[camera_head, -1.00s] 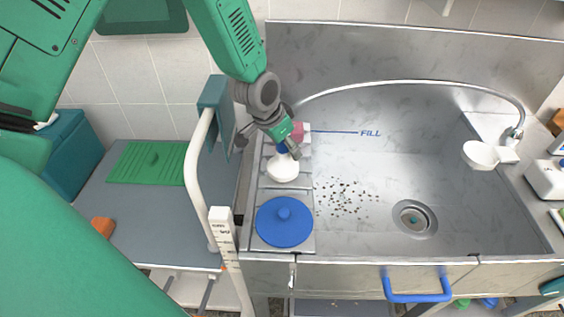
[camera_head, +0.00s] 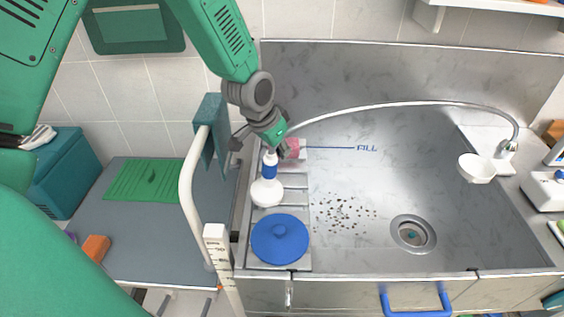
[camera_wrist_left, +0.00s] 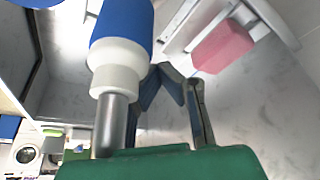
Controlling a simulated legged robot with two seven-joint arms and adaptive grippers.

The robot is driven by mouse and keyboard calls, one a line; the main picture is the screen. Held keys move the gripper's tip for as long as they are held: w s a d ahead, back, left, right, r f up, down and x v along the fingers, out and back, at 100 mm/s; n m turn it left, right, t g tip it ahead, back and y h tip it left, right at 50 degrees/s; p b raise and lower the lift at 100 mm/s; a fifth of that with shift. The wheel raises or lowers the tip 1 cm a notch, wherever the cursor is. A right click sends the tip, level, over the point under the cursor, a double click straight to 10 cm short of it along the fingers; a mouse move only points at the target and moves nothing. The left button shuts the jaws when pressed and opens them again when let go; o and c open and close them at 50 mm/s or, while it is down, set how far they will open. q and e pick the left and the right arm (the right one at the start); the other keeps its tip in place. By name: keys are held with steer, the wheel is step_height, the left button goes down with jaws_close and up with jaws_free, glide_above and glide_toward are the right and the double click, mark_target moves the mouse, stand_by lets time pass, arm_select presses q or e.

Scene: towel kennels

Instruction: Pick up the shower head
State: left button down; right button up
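The shower head (camera_head: 267,191) has a round white head and a blue grip, on the ridged ledge at the left of the sink. In the left wrist view its blue grip, white collar and metal neck (camera_wrist_left: 112,122) are close to the camera. A curved metal hose (camera_head: 420,104) runs from near my gripper to the tap on the right. My left gripper (camera_head: 280,150) is at the upper end of the grip. In the wrist view its fingers (camera_wrist_left: 168,82) converge behind and right of the neck; I cannot tell whether they touch it. My right gripper is not in view.
A blue lid (camera_head: 280,240) lies in front of the shower head. A pink sponge (camera_head: 292,147) is close behind my gripper. A white rail (camera_head: 190,190) stands to the left. The sink basin (camera_head: 360,170) is open, with dark specks and a drain.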

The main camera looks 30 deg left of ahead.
arm_select(q)
step_height(320, 180, up, 6)
steer(key=shift+r, duration=0.2)
steer(key=shift+s+a, duration=0.1)
steer(key=shift+c, duration=2.3)
jaws_free()
